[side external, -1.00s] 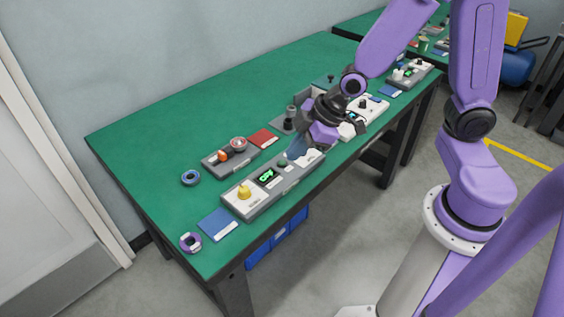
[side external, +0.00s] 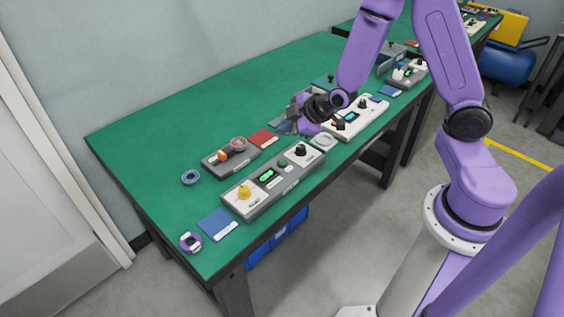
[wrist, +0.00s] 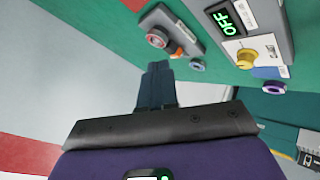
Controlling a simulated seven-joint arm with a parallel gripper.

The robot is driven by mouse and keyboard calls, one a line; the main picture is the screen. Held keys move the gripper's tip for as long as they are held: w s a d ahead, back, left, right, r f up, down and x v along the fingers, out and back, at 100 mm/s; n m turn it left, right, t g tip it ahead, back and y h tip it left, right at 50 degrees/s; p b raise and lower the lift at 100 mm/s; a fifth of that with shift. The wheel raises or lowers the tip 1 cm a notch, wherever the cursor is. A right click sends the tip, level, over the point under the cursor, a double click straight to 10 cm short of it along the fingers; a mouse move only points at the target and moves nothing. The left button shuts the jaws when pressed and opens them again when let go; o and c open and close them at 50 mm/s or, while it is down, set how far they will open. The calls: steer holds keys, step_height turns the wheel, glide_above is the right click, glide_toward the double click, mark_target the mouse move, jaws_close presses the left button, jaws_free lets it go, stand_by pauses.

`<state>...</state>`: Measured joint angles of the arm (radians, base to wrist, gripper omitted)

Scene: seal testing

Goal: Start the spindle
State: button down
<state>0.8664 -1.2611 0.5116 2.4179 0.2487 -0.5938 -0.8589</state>
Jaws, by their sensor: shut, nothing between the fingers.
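A long grey control panel (side external: 250,205) lies along the table's front edge. It has a yellow knob (side external: 244,192) at its left end, a lit green display (side external: 266,175) and a black knob (side external: 301,150) on a white plate at its right end. My gripper (side external: 293,127) is shut and empty, above the table behind the black knob and apart from the panel. Its closed fingers (wrist: 155,72) also show in the wrist view. I cannot tell which part is the spindle.
Behind the panel is a small grey box (side external: 222,163) with an orange part and a round red-rimmed part. A white instrument (side external: 366,112) stands to the right. A blue pad (side external: 217,222), a red pad (side external: 263,138) and rings lie around. The table's back left is clear.

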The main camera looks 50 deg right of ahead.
mark_target(285, 164)
steer(key=shift+f, duration=4.4)
steer(key=shift+f, duration=0.1)
steer(key=shift+f, duration=0.3)
steer(key=shift+f, duration=0.35)
steer(key=shift+r, duration=0.8)
steer(key=shift+r, duration=2.5)
